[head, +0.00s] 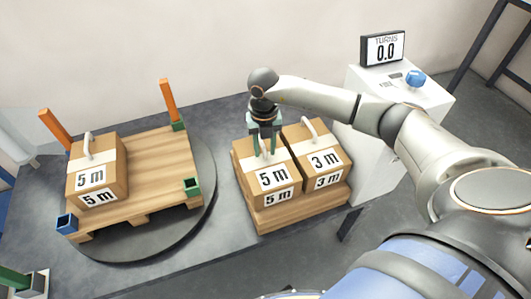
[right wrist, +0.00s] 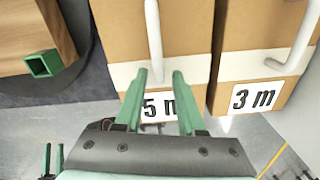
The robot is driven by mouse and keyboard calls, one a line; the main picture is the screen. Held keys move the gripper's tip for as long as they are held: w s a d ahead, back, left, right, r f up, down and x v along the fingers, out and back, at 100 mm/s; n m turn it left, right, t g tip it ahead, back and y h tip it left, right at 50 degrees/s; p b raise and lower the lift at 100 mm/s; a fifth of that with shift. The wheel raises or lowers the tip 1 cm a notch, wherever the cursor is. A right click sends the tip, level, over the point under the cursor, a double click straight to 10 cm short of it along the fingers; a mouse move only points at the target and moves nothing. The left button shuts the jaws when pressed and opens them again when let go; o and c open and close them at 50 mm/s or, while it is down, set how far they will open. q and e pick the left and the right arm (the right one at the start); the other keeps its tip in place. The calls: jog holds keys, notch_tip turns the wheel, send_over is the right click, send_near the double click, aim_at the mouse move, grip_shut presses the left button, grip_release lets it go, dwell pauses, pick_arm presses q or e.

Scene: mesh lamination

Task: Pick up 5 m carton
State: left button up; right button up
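A brown 5 m carton (head: 262,174) with a white handle stands on a wooden base at the middle, left of a 3 m carton (head: 319,159). My right gripper (head: 264,152) is over this 5 m carton, pointing down. In the right wrist view its green fingers (right wrist: 159,75) are apart, with the white handle (right wrist: 154,35) showing between them. I cannot tell whether they touch it. Another 5 m carton (head: 112,170) stands on the pallet at the left.
The wooden pallet (head: 160,158) rests on a dark round turntable (head: 195,215), with orange posts (head: 168,100) at its back corners and green and blue sockets. A white cabinet (head: 375,135) with a blue knob (head: 414,78) and a display reading 0.0 (head: 384,48) stands at the right.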

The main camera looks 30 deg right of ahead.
grip_shut()
jog(key=shift+r, duration=0.1)
dwell(1.0)
